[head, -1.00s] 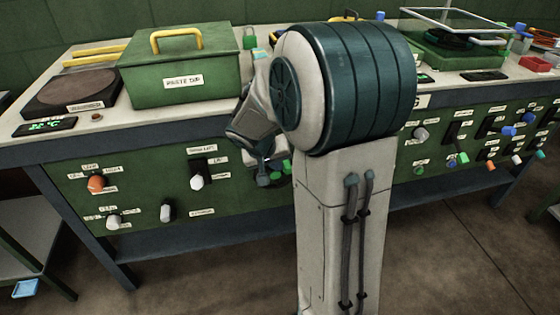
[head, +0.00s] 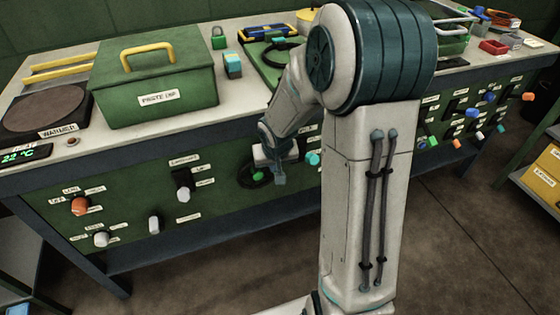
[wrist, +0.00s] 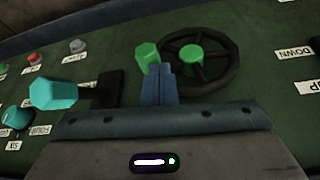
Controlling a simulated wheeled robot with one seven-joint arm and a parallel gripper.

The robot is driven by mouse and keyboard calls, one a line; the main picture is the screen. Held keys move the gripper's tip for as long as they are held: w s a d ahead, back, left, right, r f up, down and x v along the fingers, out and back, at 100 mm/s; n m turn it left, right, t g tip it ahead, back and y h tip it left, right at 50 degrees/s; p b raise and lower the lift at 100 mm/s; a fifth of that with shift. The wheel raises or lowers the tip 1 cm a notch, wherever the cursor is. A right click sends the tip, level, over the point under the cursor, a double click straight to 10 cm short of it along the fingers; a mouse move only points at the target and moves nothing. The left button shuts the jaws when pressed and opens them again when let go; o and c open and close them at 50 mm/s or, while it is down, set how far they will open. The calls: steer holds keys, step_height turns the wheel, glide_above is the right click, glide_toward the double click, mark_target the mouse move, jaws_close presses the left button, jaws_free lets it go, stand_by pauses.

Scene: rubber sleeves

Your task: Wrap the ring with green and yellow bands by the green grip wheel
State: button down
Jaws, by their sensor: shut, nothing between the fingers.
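The hand wheel is black with a green hub (wrist: 190,62) and a green grip (wrist: 147,54) at its rim in the wrist view. In the head view the wheel (head: 246,176) is on the bench's green front panel, partly hidden by my gripper (head: 280,178). My gripper's blue fingers (wrist: 160,72) are shut and empty. Their tips appear close beside the green grip, overlapping the wheel's left edge in the wrist view; I cannot tell if they touch. I cannot make out a ring with green and yellow bands.
A green box with a yellow handle (head: 158,85) stands on the bench left of my arm. A turquoise knob (wrist: 55,94) and a black lever mount (wrist: 108,90) lie left of the fingers. A shelf with a yellow box (head: 545,172) is at right.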

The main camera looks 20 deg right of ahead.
steer(key=shift+d+f, duration=0.6)
steer(key=shift+d, duration=0.25)
steer(key=shift+d, duration=0.1)
steer(key=r, duration=0.1)
steer(key=a+r+p, duration=0.1)
steer(key=r+p, duration=0.1)
steer(key=r, duration=0.1)
steer(key=shift+a, duration=0.25)
steer(key=s+d+r+p, duration=0.3)
steer(key=d+r, duration=0.1)
steer(key=r, duration=0.4)
steer(key=shift+s, duration=0.15)
